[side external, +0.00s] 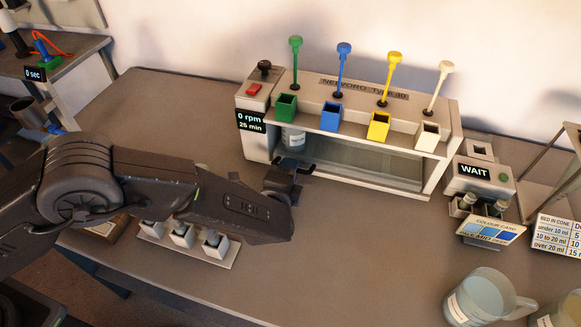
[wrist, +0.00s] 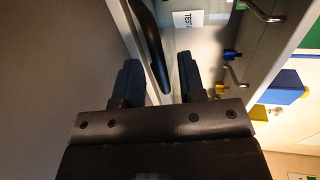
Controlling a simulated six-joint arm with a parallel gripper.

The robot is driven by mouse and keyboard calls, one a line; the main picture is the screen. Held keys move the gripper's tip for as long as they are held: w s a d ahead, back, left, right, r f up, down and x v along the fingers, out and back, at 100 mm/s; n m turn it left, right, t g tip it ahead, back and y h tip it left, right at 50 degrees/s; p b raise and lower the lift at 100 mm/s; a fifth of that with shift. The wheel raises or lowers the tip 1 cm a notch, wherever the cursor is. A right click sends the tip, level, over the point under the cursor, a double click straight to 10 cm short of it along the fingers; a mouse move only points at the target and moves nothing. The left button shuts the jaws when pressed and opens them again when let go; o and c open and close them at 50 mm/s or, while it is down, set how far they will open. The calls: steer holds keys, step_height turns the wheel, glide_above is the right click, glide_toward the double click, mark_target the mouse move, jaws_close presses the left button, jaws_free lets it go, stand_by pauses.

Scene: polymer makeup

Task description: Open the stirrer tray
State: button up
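The stirrer (side external: 448,120) is a pale frame with green, blue, yellow and white hoppers on top. Its lower bay has a grey, glassy front (side external: 365,165), which I take to be the tray; it looks closed. A labelled beaker (side external: 292,138) stands inside at the left. My gripper (side external: 296,168) is close before the bay's left part. In the wrist view my gripper (wrist: 158,82) is open, its dark fingers on either side of a pale edge. A dark curved bar (wrist: 150,45), seemingly a handle, lies ahead between the fingers. Contact cannot be told.
A rack of small white cups (side external: 181,236) lies beneath my arm. A WAIT device (side external: 478,178), a colour card (side external: 490,231) and a glass jug (side external: 482,300) stand at right. The table's middle front is clear.

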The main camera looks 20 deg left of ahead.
steer(key=shift+x, duration=0.9)
steer(key=shift+c, duration=0.3)
jaws_close()
